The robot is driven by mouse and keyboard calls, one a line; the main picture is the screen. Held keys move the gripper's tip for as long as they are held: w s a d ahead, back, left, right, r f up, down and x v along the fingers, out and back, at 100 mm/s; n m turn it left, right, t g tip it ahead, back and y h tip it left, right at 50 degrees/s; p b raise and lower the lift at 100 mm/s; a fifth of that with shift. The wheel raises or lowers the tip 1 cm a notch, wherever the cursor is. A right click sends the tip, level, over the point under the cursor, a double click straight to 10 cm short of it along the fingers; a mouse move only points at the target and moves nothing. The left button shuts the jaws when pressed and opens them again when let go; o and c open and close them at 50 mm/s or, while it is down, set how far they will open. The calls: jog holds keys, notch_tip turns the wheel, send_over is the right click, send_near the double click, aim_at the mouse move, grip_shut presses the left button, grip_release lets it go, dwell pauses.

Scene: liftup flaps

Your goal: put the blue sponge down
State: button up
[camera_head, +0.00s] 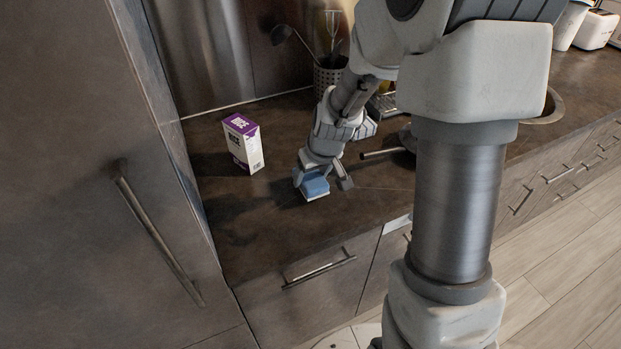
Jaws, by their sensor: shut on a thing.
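The blue sponge (315,187) has a pale lower layer and is at the counter's surface or just above it; I cannot tell whether it touches. My gripper (322,185) points down over the counter and is shut on the sponge, with a finger on its left and a grey part on its right. The dark brown counter (270,215) is below, with bare room in front and to the left of the sponge. My arm hides part of the counter to the right.
A white and purple carton (243,143) stands behind and left of my gripper. A utensil holder (325,78) stands at the back wall. A pan handle (382,153) lies right of my gripper. A tall cabinet (90,190) bounds the counter on the left.

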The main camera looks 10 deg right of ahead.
jog(key=shift+f, duration=0.95)
jog(key=shift+f, duration=0.2)
jog(key=o, duration=1.4)
jog(key=shift+o, duration=0.2)
jog(key=shift+r, duration=0.1)
